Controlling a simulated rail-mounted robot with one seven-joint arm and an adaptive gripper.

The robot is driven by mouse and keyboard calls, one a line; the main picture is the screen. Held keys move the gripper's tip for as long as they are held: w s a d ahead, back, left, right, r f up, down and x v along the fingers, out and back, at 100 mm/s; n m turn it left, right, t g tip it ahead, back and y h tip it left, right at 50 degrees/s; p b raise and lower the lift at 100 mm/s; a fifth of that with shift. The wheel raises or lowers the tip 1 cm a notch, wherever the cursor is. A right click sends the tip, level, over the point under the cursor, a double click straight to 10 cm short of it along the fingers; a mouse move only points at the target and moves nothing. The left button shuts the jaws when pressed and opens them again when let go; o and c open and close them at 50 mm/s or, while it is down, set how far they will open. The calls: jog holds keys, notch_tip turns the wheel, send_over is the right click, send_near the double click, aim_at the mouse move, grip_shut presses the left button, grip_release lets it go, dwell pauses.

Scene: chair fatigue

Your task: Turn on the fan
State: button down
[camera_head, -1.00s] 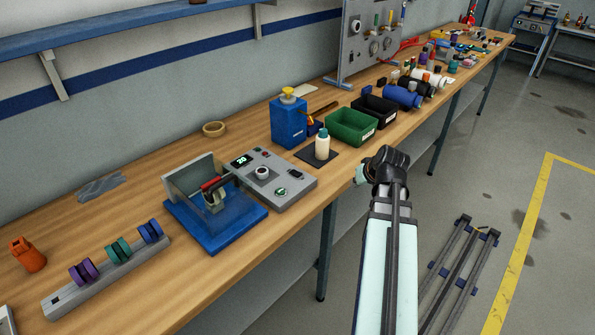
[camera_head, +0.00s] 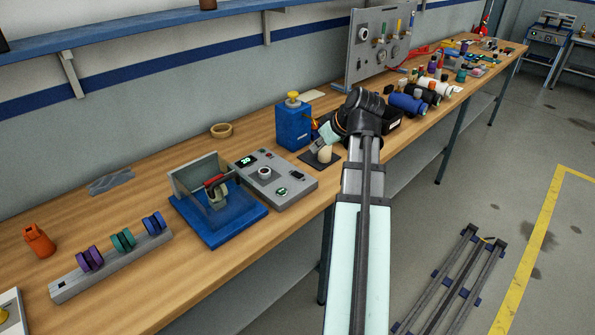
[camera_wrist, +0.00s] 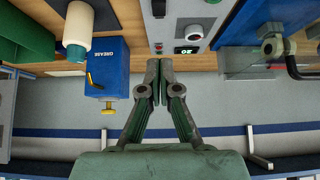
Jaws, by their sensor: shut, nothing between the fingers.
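I cannot pick out a fan for certain in either view. A grey control box (camera_head: 277,178) with a lit display, a red button and knobs sits on the bench in the head view. The box also shows at the top of the wrist view (camera_wrist: 193,30), with its display just right of my fingertips. My gripper (camera_wrist: 159,63) is shut and empty, its tips side by side near the box's edge in the picture. In the head view my arm's end hangs over the bench, right of the box and near the cream bottle (camera_head: 326,154); the fingers are not clear there.
A blue grease dispenser (camera_head: 292,125) stands behind the bottle. A blue-based fixture (camera_head: 222,218) with a clear guard is left of the box. A dark bin (camera_head: 391,124) and a grey upright panel (camera_head: 377,45) are farther right.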

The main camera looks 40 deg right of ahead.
jog(key=shift+f, duration=0.15)
jog(key=p, duration=0.2)
send_over(297, 174)
jog(key=s, duration=0.3)
jog(key=f, duration=0.7)
jog(key=shift+w+d, duration=0.25)
notch_tip(297, 174, down, 3)
jog(key=shift+r+p, duration=0.1)
jog(key=shift+p, duration=0.25)
jog(key=shift+f, duration=0.95)
jog(key=shift+a, duration=0.1)
